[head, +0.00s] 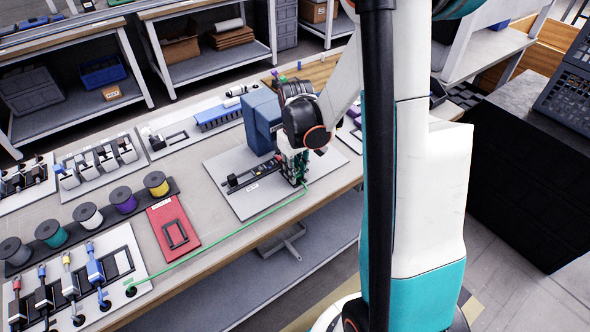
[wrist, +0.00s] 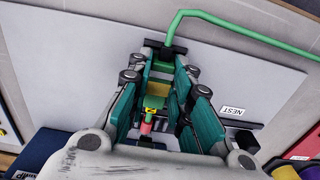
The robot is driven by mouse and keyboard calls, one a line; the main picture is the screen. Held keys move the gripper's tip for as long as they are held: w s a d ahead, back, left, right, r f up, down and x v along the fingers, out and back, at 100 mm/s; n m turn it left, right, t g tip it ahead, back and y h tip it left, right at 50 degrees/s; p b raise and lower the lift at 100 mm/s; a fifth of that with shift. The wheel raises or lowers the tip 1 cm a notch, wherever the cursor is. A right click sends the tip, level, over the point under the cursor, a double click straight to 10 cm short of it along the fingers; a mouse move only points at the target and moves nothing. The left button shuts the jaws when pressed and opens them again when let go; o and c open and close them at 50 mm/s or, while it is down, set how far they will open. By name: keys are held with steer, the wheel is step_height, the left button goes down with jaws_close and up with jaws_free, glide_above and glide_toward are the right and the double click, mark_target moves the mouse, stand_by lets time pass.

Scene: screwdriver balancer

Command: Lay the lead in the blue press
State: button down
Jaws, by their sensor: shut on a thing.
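The green lead (head: 225,243) runs from the lower-left board along the table's front edge to my gripper (head: 298,178). In the wrist view the lead (wrist: 245,32) bends down to a green end piece between the teal fingertips of my gripper (wrist: 162,60). The gripper is shut on that end. Yellow and red parts show deeper between the fingers; I cannot tell what they belong to. The blue press (head: 262,118) stands upright on a grey plate (head: 222,168), just behind and left of my gripper. My wrist hides part of the press and its opening.
A dark rail (head: 240,181) lies on the plate left of my gripper; a NEST label (wrist: 233,110) shows in the wrist view.

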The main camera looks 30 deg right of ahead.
stand_by(0.3)
steer(key=c, duration=1.4)
jaws_free()
steer(key=shift+o, duration=0.2)
step_height(320, 180, up, 12)
